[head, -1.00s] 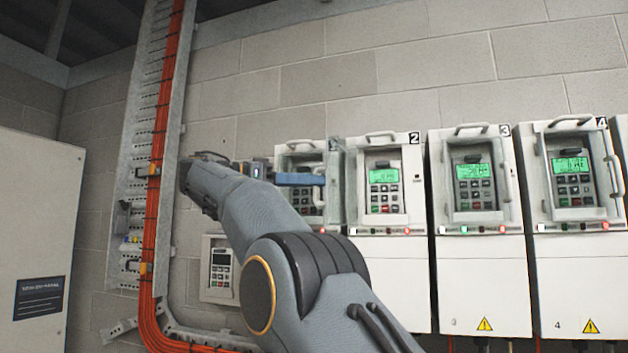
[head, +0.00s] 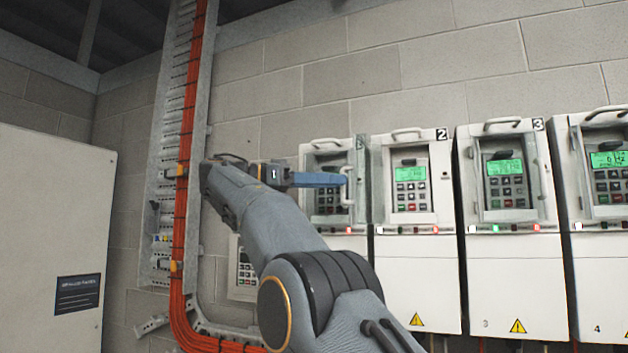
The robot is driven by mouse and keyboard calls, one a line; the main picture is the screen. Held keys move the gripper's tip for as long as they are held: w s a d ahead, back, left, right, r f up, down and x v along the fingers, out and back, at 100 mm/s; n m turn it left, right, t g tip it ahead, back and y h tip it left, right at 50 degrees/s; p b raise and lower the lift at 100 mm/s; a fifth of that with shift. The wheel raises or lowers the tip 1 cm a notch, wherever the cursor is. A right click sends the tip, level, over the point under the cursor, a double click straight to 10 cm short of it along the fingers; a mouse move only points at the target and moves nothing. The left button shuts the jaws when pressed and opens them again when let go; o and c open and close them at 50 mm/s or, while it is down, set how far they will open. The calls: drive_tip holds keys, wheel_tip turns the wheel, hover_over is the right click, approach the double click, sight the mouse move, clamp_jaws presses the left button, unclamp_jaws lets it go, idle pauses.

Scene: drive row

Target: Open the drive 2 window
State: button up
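Drive 2 (head: 415,262) is the white cabinet marked 2, with a green lit display and keypad. Its recess looks clear and bright, with no pane over it. A greenish clear pane (head: 363,185), which looks like drive 2's window, stands out from its left edge over drive 1's right side. A pale upright handle (head: 347,190) is at the pane's free edge. My gripper (head: 325,180), with blue fingers seen side-on, is in front of drive 1, its tips at or close to this handle. I cannot tell whether they touch or how far apart the fingers are.
Drive 1 (head: 322,205) is partly behind my gripper. Drive 3 (head: 510,280) and drive 4 (head: 600,280) stand to the right, drive 4 cut by the frame. An orange cable run (head: 185,200) and a grey cabinet (head: 50,220) are on the left.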

drive_tip(key=shift+p+v, duration=2.85)
drive_tip(key=shift+p, duration=0.7)
